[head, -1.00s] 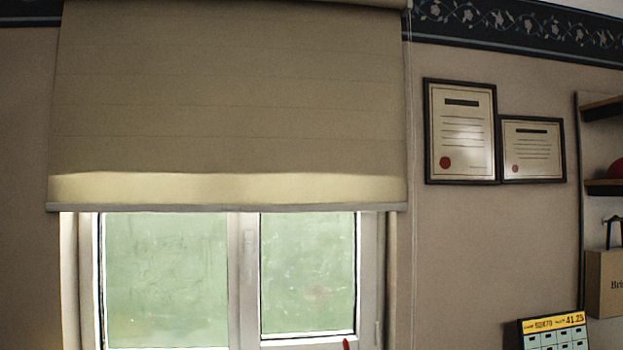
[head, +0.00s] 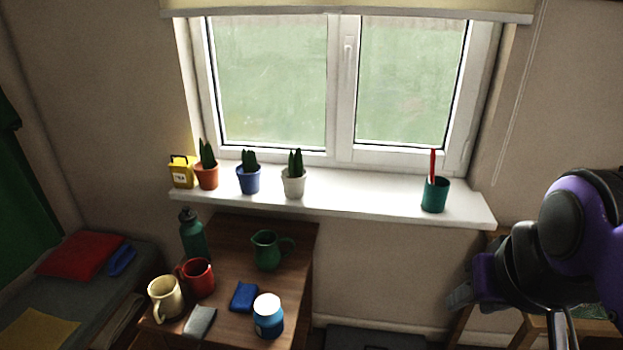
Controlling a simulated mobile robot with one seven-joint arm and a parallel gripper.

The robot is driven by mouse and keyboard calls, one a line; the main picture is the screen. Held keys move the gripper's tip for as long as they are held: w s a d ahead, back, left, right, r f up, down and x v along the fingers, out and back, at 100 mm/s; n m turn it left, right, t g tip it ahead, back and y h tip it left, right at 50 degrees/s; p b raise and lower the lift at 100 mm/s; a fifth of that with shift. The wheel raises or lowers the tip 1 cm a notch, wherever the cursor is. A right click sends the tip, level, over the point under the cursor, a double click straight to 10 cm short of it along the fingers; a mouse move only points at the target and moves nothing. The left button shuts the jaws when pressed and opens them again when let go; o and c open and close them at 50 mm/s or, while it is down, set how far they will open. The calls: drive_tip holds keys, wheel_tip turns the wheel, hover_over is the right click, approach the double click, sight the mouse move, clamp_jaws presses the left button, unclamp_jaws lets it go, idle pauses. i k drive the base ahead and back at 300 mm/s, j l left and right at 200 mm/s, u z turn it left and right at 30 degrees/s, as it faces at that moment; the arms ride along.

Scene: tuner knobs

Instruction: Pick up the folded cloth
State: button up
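Two small flat things lie on the brown wooden table (head: 222,253), and either could be the folded cloth. One is a dark blue folded-looking piece (head: 243,297) between the red mug and the blue jar. The other is a light grey piece (head: 200,321) near the table's front edge, beside the cream mug. I cannot tell their material for sure. My gripper (head: 460,297) is at the right of the head view, well apart from the table and both pieces. Its fingers are dark and small, so their opening is unclear.
A cream mug (head: 165,297), red mug (head: 197,277), green bottle (head: 192,236), green pitcher (head: 267,250) and blue jar with white lid (head: 268,317) crowd the table. Potted cacti stand on the windowsill (head: 360,194). A bed (head: 55,291) with cloth-like items is at left.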

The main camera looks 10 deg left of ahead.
sight(243, 299)
drive_tip(key=u, duration=1.3)
